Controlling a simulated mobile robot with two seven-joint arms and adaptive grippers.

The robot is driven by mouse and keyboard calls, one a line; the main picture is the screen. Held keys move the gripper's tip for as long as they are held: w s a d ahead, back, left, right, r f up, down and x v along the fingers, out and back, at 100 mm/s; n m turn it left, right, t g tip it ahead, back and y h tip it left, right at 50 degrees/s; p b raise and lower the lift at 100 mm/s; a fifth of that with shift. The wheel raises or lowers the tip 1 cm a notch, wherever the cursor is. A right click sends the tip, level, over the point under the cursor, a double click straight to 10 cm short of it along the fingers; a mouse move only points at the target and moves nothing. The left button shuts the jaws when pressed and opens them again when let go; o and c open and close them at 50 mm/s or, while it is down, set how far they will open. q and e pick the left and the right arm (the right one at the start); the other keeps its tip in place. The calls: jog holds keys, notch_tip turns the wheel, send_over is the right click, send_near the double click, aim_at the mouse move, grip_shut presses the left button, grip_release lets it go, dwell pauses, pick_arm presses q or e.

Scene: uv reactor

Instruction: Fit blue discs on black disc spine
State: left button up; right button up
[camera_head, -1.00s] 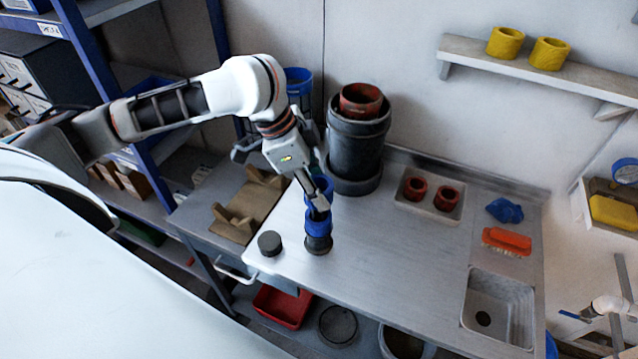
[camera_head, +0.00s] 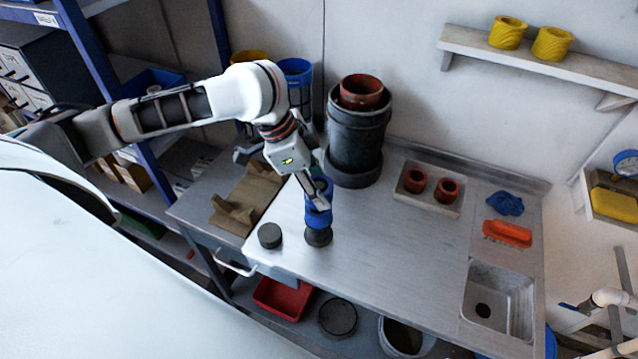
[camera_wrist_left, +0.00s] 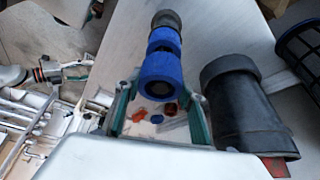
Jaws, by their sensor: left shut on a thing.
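The black disc spine (camera_head: 318,237) stands upright on the steel worktop, its dark base showing at the bottom. One blue disc (camera_head: 319,217) sits around it low down, just above the base; it also shows in the left wrist view (camera_wrist_left: 163,40). My left gripper (camera_head: 317,192) is shut on a second blue disc (camera_wrist_left: 162,74), held above the lower one and roughly in line with the spine. A dark stretch shows between the two discs in the wrist view. The fingers partly hide the held disc in the head view. My right gripper is not in view.
A black round puck (camera_head: 269,235) lies left of the spine. A tall black container (camera_head: 355,145) with a red ring on top stands behind. A tray (camera_head: 428,202) with two red rings, a blue cloth, an orange brush and a sink are at right. The middle worktop is clear.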

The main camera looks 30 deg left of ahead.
pick_arm(q)
jog(key=shift+f, duration=1.35)
jog(key=o, duration=1.2)
jog(key=shift+a+r, duration=0.1)
jog(key=shift+r, duration=0.05)
jog(key=v, duration=1.1)
jog(key=shift+a+r, duration=0.1)
jog(key=shift+r, duration=0.25)
